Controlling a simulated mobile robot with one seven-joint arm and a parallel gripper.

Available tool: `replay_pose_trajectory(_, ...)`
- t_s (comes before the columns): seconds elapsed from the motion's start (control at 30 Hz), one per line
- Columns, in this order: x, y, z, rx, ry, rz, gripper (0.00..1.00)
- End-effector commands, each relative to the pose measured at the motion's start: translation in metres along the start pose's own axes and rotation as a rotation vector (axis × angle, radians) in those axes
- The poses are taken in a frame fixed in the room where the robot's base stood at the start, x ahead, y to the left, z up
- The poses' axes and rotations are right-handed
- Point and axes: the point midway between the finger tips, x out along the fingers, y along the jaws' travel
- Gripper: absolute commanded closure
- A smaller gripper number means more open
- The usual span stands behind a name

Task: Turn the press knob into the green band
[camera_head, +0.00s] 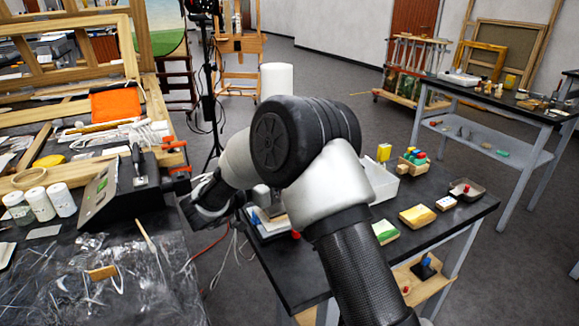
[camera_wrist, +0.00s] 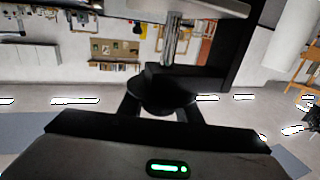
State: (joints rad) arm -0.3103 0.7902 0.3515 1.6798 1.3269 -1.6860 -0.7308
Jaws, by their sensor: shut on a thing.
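In the wrist view a dark round knob (camera_wrist: 160,92) sits between the two fingers of my gripper (camera_wrist: 161,110). The gripper is shut on it. A dark block and a shiny metal cylinder (camera_wrist: 172,42) lie just past the knob. A lit green strip (camera_wrist: 168,168) shows on the dark body at the bottom; I cannot tell whether it is the band. In the head view my gripper (camera_head: 208,203) is at the left bench's right edge, its fingertips and the knob not clear. A black sloped box (camera_head: 118,188) with a green patch stands left of it.
White jars (camera_head: 40,203) stand left of the black box, with red-handled clamps (camera_head: 176,160) behind it. My arm hides part of the right table (camera_head: 345,262), which bears blocks and a dish (camera_head: 466,192). A light stand and cables are beyond my gripper.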

Motion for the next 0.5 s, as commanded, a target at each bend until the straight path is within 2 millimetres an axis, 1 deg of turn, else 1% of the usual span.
replay_pose_trajectory(0.47,0.0003,0.0005,-0.0002,0.001,0.001,0.014,0.92)
replay_pose_trajectory(0.5,0.0003,0.0005,-0.0002,0.001,0.001,0.014,0.64)
